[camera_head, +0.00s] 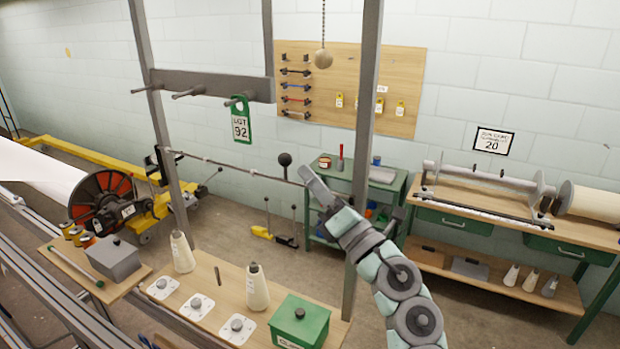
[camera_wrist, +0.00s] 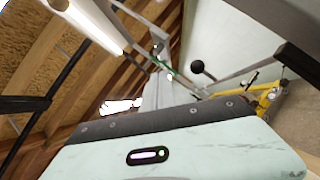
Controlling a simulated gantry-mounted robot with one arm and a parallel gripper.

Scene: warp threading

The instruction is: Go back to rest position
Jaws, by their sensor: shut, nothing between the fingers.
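My gripper (camera_head: 306,176) is raised in the middle of the head view, at the end of my grey and pale green arm. It is shut with nothing between its fingers. It is held in the air, and in the picture it lies just right of a black ball knob (camera_head: 285,159) on the frame's cross bar. I cannot tell the gap in depth. The black knob also shows in the wrist view (camera_wrist: 204,69). The wrist view is tilted, and my own wrist housing fills its lower part; the fingertips are not clear there.
A grey upright post (camera_head: 368,130) stands close beside my arm. A green LOT 92 tag (camera_head: 240,120) hangs from a peg rail (camera_head: 215,84). Below is a wooden shelf (camera_head: 205,262) with cones (camera_head: 257,288) and a green box (camera_head: 300,322). A green cart (camera_head: 390,185) stands behind.

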